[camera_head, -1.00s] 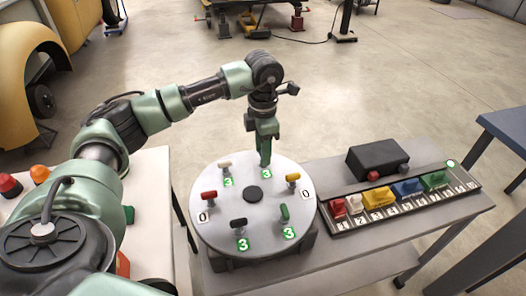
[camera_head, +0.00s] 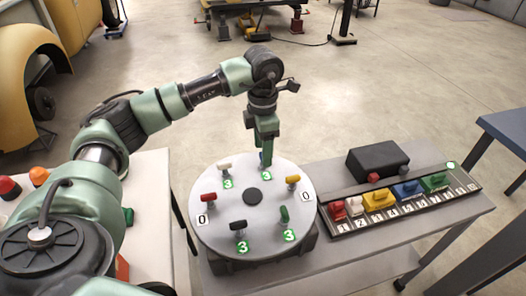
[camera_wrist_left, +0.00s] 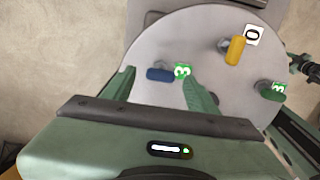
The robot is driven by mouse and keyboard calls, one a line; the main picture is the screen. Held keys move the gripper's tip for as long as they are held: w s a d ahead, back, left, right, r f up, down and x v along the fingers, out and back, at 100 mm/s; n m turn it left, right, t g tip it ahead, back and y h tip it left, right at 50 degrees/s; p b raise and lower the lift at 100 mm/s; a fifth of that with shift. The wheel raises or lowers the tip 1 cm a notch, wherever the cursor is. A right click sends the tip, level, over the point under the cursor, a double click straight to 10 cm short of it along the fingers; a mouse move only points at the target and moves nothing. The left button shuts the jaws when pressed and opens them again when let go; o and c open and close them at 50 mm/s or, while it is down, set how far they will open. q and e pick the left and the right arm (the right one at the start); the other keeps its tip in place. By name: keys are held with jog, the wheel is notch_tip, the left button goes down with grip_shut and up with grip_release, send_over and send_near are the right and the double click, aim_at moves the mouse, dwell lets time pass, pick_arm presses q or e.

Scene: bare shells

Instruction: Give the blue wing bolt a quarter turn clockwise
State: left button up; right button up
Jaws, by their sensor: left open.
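The blue wing bolt (camera_wrist_left: 160,74) stands on the round grey disc (camera_head: 225,220), beside a green 3 label. In the left wrist view its wing lies between the two spread green fingers of my left gripper (camera_wrist_left: 160,79), apart from both. In the head view the left gripper (camera_head: 266,158) points down at the far edge of the disc and hides most of the blue bolt (camera_head: 262,158). The gripper is open and holds nothing. My right gripper is not in view.
White (camera_head: 224,168), red (camera_head: 208,197), black (camera_head: 238,225), green (camera_head: 284,213) and yellow (camera_head: 292,180) wing bolts stand around the disc. To the right are a numbered rack (camera_head: 345,222) with coloured blocks and a black box (camera_head: 377,162).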

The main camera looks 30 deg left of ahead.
pick_arm(q)
notch_tip(320, 180, up, 7)
jog(key=shift+f+b, duration=0.2)
jog(key=shift+b, duration=0.3)
